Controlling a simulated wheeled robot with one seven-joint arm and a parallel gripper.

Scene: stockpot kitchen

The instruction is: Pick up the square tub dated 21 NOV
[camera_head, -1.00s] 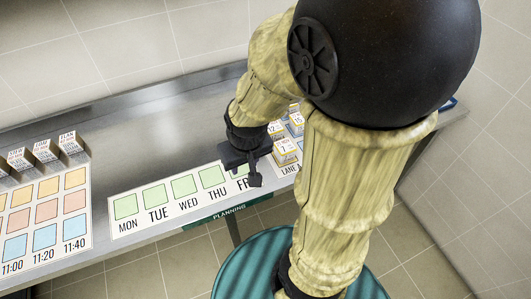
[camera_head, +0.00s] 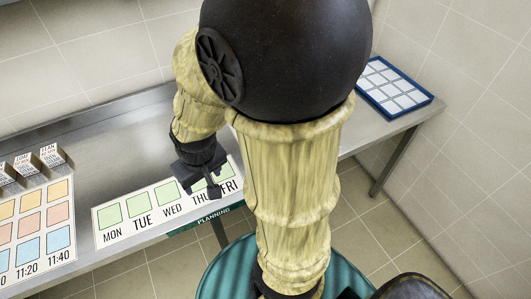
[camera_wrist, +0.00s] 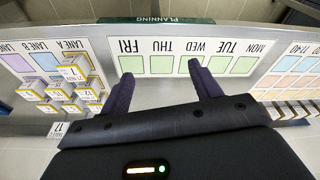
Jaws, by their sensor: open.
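Several small square tubs with yellow edges and white date labels stand in a group at the left of the wrist view, on and beside a lane card. One tub (camera_wrist: 75,71) has a label that looks like 7; another (camera_wrist: 58,128) reads about 17. I cannot make out a 21 NOV label. In the head view my arm hides these tubs. My gripper (camera_wrist: 164,88) is open and empty, its two dark fingers apart over the green day strip. In the head view my gripper (camera_head: 207,188) is above the THU and FRI end of the strip.
The day strip (camera_head: 103,238) lies along the steel counter's front edge. A coloured time chart (camera_head: 32,225) and dark-topped boxes (camera_head: 52,156) are at the left. A blue-rimmed tray (camera_head: 392,87) lies at the right end. The counter behind the strip is bare.

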